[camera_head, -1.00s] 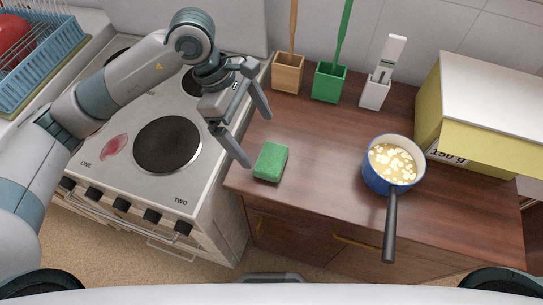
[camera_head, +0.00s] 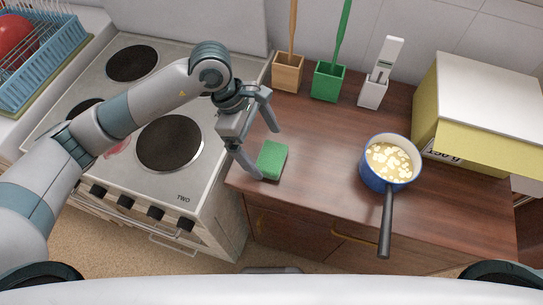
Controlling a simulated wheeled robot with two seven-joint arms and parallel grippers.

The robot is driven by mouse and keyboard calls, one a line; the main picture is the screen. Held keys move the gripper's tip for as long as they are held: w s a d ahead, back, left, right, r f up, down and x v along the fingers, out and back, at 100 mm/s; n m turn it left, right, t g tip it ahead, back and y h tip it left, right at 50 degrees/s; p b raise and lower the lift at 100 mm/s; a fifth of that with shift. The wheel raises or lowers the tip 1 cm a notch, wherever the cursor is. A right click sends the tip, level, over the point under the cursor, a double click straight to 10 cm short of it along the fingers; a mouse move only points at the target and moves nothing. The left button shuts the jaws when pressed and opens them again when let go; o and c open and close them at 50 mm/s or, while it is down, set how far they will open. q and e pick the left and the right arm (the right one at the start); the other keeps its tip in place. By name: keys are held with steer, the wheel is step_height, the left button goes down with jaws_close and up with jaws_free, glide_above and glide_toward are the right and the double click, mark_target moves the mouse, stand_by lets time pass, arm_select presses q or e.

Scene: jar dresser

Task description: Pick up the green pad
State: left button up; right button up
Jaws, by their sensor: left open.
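The green pad (camera_head: 272,160) lies flat near the front left corner of the brown wooden counter (camera_head: 318,160). My left gripper (camera_head: 268,153) is open and empty. It reaches in from the left, with one finger close to the pad's left edge and the other behind and above it. I cannot tell whether the near finger touches the pad. My right gripper is out of the picture.
A blue pot (camera_head: 388,165) with pale food stands to the right, its handle pointing forward. Wooden (camera_head: 288,72), green (camera_head: 328,82) and white (camera_head: 373,92) holders stand at the back. A yellow box (camera_head: 478,112) is at right, the stove (camera_head: 196,180) at left.

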mark_target(269, 156)
arm_select(q)
steer(key=p+x, duration=0.1)
steer(key=x, duration=0.2)
steer(key=shift+w+a+p, duration=0.1)
steer(key=shift+w+p, duration=0.05)
steer(key=shift+p, duration=0.15)
steer(key=shift+f, duration=0.6)
steer(key=c, duration=1.1)
